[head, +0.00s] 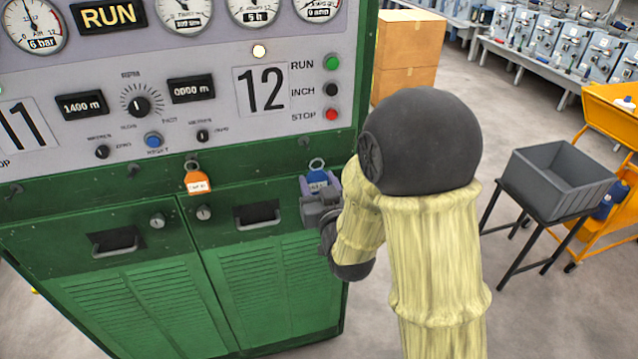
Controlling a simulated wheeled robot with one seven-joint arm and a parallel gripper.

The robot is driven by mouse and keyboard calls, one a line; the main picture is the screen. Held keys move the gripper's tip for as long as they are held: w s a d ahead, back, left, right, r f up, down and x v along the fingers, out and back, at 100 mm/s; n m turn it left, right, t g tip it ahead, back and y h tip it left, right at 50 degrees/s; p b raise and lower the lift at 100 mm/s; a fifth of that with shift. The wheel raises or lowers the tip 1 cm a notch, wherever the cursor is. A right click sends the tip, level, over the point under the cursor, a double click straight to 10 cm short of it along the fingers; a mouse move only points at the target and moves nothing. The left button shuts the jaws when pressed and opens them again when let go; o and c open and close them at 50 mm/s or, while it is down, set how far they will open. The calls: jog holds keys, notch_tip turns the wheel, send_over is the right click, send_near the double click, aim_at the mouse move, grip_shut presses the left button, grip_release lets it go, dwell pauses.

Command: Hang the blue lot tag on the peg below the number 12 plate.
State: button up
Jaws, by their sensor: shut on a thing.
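My gripper (318,192) is shut on the blue lot tag (317,177), in front of the green cabinet. The tag is upright, with its metal ring above the jaws. The number 12 plate (261,89) is on the grey panel, up and left of the tag. A small dark peg (303,142) sticks out of the green rail below the plate, toward its right. The ring shows lower and slightly right of this peg and looks apart from it; the depth gap cannot be told. My arm hides part of the cabinet's right edge.
An orange tag (197,182) hangs on another peg to the left. Further pegs (15,189) sit along the rail. Panel knobs, buttons (331,88) and drawer handles (257,215) stand near. A grey crate (560,180) on a stand is at right, with open floor between.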

aim_at(305, 156)
jog(key=shift+w, duration=0.15)
jog(key=shift+f+p+x, duration=0.15)
jog(key=shift+p+x, duration=0.95)
jog(key=shift+x, duration=1)
jog(key=shift+f+p+x, duration=0.2)
jog(key=shift+p+x, duration=0.9)
jog(key=shift+x, duration=0.95)
jog(key=shift+w+a+f+b, duration=0.1)
jog(key=shift+w+f+b, duration=0.05)
jog(key=shift+f+b, duration=0.25)
jog(key=shift+w+a+f+b, duration=0.1)
jog(key=shift+w+f+b, duration=0.25)
jog(key=shift+b, duration=0.45)
jog(key=shift+w+r, duration=0.1)
jog(key=shift+w, duration=0.05)
jog(key=o, duration=0.8)
jog(key=shift+c, duration=0.2)
jog(key=shift+o, duration=1.3)
